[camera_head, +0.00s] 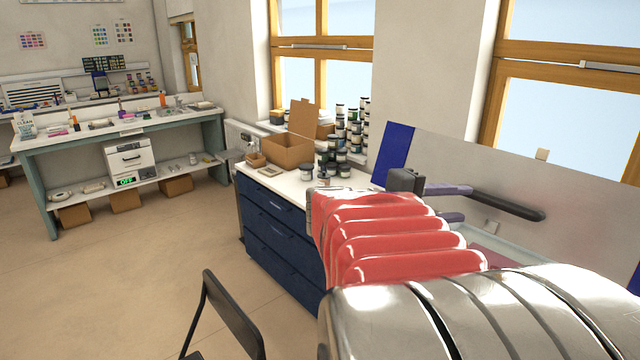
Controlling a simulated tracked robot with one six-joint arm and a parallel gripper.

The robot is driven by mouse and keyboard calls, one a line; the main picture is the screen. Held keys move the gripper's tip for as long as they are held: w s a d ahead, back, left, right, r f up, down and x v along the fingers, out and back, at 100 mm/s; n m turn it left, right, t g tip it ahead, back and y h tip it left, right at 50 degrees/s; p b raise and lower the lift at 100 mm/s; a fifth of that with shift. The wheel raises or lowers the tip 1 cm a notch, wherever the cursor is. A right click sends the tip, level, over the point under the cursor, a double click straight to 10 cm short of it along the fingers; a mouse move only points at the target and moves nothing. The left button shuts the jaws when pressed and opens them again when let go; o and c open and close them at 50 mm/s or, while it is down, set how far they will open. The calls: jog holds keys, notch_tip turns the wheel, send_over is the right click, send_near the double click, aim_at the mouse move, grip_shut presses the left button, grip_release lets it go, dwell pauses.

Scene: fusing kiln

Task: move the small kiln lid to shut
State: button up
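A broad silver lid panel (590,190) stands raised and tilted at the right. A long black handle (515,206) runs across its face. I take it for the kiln lid. Below it is a pale rim (530,248), mostly hidden behind my silver and red arm. My gripper (466,203) is at the left end of the handle. Its two purple-grey fingers are apart, and the upper one overlaps the handle end in the picture. I cannot tell whether it touches. Nothing shows between the fingers.
A dark blue drawer cabinet (272,228) bears an open cardboard box (288,150) and several jars (340,158) left of the lid. A black chair (232,318) stands in front. A white device marked OFF (130,157) is on the far bench's shelf. Floor at left is clear.

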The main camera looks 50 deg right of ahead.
aim_at(488, 202)
jog(key=x, duration=1)
jog(key=shift+s+d, duration=0.15)
jog(key=shift+d, duration=0.2)
jog(key=shift+c, duration=0.6)
grip_shut()
